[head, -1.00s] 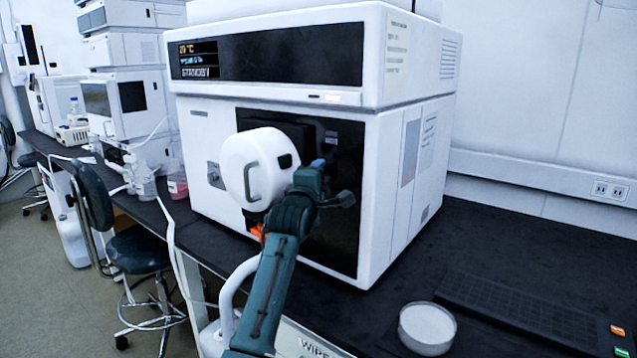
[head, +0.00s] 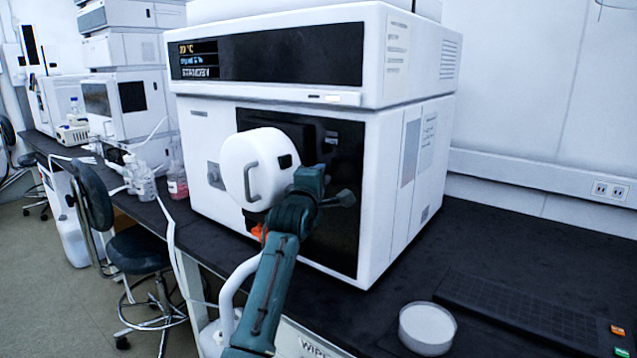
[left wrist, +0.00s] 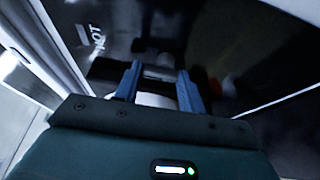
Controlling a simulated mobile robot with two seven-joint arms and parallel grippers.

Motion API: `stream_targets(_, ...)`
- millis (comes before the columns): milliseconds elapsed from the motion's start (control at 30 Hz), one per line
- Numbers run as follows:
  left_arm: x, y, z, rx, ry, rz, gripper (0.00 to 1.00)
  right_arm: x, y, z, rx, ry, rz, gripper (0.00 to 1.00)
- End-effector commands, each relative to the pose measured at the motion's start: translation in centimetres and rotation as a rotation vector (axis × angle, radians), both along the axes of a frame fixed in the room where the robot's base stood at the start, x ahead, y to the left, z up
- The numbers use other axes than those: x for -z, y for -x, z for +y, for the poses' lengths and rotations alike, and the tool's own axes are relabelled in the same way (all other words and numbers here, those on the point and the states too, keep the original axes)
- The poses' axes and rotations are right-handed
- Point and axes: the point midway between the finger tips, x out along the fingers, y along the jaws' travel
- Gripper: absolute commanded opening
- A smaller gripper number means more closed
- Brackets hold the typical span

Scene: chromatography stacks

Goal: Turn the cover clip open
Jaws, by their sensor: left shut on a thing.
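A white instrument (head: 290,112) with a black front panel (head: 325,140) stands on the bench. A white drum-shaped cover (head: 248,150) with a grey handle (head: 251,182) sits in front of this panel. My left gripper (head: 318,168) is close against the right side of the drum, at panel height. In the left wrist view its two blue fingers (left wrist: 158,84) are around a small pale piece (left wrist: 158,74), which seems to be the cover clip. The clip's shape and angle are mostly hidden in the head view. My right gripper is not in view.
A round clear dish (head: 427,328) stands on the black bench at the front right, beside a dark ridged mat (head: 520,308). A stool (head: 138,248) stands at the left. A white tube (head: 170,235) hangs over the bench edge. The bench right of the instrument is mostly clear.

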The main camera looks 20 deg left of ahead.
Motion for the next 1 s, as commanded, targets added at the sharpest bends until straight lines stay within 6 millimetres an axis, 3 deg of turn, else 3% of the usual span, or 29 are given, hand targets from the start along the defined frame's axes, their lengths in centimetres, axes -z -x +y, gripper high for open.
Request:
stream_targets(367, 0.29, 0.0, -0.09, 0.0, -0.116, -0.04, 0.17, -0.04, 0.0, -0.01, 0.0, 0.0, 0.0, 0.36)
stream_targets(1000, 0.94, 0.01, -0.08, 0.0, -0.669, -0.24, 0.17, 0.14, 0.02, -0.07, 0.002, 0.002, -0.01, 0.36)
